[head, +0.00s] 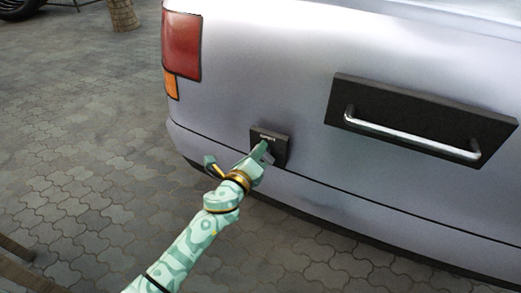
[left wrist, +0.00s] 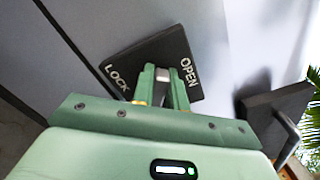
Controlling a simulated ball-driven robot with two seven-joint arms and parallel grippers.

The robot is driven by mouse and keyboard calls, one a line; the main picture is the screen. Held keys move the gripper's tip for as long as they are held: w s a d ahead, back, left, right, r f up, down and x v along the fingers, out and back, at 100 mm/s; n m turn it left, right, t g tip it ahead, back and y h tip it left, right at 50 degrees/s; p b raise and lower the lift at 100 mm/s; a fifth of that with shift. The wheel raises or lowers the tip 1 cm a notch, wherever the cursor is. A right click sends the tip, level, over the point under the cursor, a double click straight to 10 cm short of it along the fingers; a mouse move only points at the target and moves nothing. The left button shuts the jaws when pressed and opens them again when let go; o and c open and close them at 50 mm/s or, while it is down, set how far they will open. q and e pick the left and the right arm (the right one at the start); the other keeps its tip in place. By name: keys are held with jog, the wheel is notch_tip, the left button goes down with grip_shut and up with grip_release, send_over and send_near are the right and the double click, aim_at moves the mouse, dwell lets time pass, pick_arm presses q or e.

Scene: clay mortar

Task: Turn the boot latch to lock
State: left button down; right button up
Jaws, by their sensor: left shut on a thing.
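The boot latch has a dark square plate (head: 283,144) on the rear of a silver car, low and left of the handle. In the left wrist view the plate (left wrist: 135,58) bears the word LOCK at its left and OPEN at its right. My left gripper (head: 265,153) is at the plate. In the left wrist view, its green fingers (left wrist: 164,80) are shut on the small grey latch knob (left wrist: 162,75) between them. The fingers hide most of the knob, so I cannot tell which way it points. My right gripper is not in view.
A dark panel (head: 395,103) with a chrome handle (head: 410,136) sticks out right of the latch. The red tail light (head: 182,45) is above left. Paved ground (head: 80,150) lies open left of the car (head: 270,60).

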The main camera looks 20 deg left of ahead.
pick_arm(q)
jog(key=shift+a+f+n, duration=0.1)
jog(key=shift+f+n, duration=0.1)
jog(key=shift+n, duration=0.8)
jog(key=n, duration=0.2)
jog(key=shift+a+f+n, duration=0.1)
jog(key=shift+f+n, duration=0.1)
jog(key=shift+n, duration=0.1)
jog(key=shift+f+n, duration=0.2)
jog(key=shift+n, duration=0.9)
jog(key=shift+f+n, duration=0.1)
jog(key=shift+n, duration=0.3)
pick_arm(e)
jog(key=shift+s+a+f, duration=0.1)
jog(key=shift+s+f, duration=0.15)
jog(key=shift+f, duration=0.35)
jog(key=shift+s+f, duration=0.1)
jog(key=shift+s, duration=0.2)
pick_arm(q)
jog(key=c, duration=1.4)
grip_release()
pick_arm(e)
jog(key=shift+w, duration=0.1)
